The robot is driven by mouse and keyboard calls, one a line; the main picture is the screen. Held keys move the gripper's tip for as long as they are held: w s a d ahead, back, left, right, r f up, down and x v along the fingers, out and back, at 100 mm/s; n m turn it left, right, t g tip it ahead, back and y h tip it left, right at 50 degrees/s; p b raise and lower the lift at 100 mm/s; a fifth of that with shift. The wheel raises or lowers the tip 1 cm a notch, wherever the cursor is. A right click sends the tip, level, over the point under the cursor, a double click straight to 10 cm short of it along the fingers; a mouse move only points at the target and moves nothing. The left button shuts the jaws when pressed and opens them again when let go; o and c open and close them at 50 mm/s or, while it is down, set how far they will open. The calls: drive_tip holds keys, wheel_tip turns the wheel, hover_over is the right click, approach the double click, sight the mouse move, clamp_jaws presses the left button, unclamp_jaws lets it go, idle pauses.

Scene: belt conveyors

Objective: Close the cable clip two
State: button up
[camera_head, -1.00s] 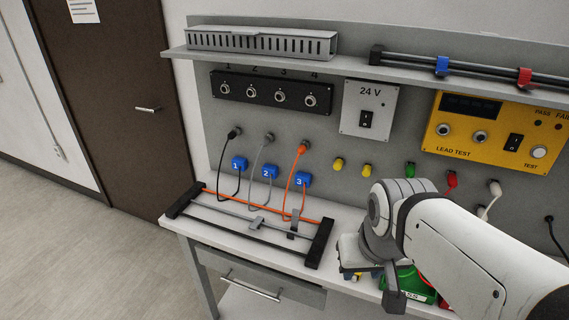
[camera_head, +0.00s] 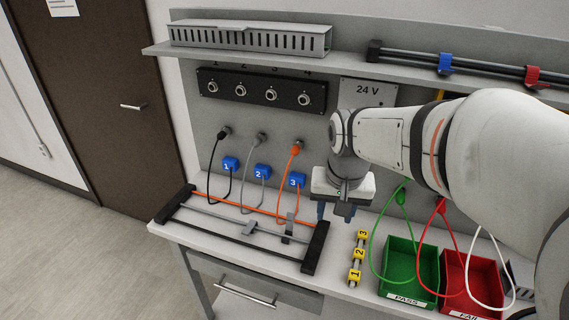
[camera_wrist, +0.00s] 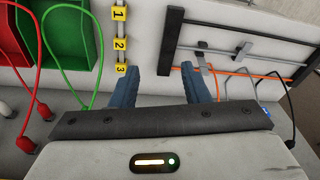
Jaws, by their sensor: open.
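A blue clip numbered 2 (camera_head: 262,171) is on the grey back panel, between blue clips 1 (camera_head: 230,164) and 3 (camera_head: 297,180). A grey cable (camera_head: 252,190) hangs by clip 2. The picture is too small to tell whether the clip is open or shut. My gripper (camera_head: 335,212) is to the right of the three blue clips, above the bench, pointing down. In the wrist view my gripper (camera_wrist: 161,70) has its two blue fingers apart with nothing between them.
A black-ended rack (camera_head: 317,247) with rails and grey clips stands left of my gripper. Yellow tags 1, 2, 3 (camera_head: 358,254) are on a strip below it. Green (camera_head: 407,265) and red (camera_head: 470,275) bins with loose leads stand to the right. A shelf runs above.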

drive_tip(key=w+a+f+m, duration=0.1)
drive_tip(key=w+a+f, duration=0.15)
drive_tip(key=w, duration=0.45)
drive_tip(key=m+g+p, duration=0.1)
drive_tip(key=g, duration=0.1)
approach(290, 214)
drive_tip(key=shift+s+d+f, duration=0.15)
drive_tip(key=shift+s+f, duration=0.05)
drive_tip(key=shift+s, duration=0.05)
drive_tip(key=shift+w+f+m, duration=0.25)
drive_tip(key=shift+f+m, duration=0.05)
drive_tip(key=shift+f, duration=0.3)
wheel_tip(290, 214, down, 7)
drive_tip(key=shift+f+p, duration=0.1)
drive_tip(key=shift+p, duration=0.55)
clamp_jaws()
